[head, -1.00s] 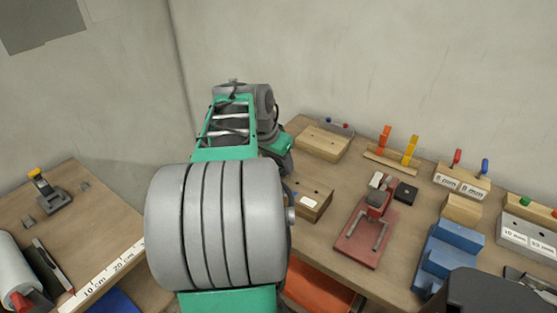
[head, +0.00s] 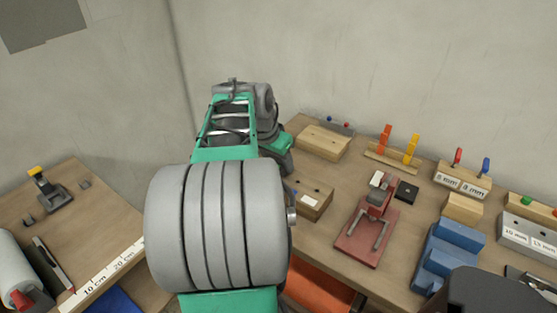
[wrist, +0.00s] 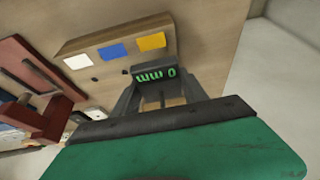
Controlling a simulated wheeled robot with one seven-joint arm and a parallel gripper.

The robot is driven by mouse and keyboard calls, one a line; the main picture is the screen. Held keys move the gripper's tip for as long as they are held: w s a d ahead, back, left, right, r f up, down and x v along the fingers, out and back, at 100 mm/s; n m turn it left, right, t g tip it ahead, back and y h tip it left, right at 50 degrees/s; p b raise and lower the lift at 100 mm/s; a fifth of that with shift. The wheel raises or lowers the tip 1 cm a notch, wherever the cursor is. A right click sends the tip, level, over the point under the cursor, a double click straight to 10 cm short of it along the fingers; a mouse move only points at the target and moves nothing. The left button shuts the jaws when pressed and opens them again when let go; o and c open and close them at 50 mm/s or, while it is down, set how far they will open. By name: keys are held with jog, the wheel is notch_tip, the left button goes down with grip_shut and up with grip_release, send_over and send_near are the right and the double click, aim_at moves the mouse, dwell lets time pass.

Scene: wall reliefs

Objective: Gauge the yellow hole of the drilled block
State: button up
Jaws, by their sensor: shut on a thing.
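The drilled block (wrist: 100,47) is a wooden block with a white, a blue and a yellow patch (wrist: 152,41) in a row. Small dark holes show beside the white and blue patches; the spot beside the yellow patch is covered by what I hold. In the head view the block (head: 316,203) stands on the bench just right of my arm. My gripper (wrist: 155,76) is shut on a dark gauge handle (wrist: 147,71) with green lettering, read upside down as "0 mm" with part hidden. The gauge is over the yellow end. Its tip is hidden, so I cannot tell whether it is in the hole.
A red clamp-like fixture (head: 367,236) stands right of the block. Another wooden block (head: 322,142) is behind. Racks with coloured handles (head: 462,180) and a blue stepped block (head: 447,250) stand farther right. The left table (head: 85,240) carries a ruler strip.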

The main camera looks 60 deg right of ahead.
jog(key=shift+f+b, duration=0.55)
jog(key=shift+f, duration=0.15)
jog(key=o, duration=1.6)
jog(key=shift+o, duration=0.2)
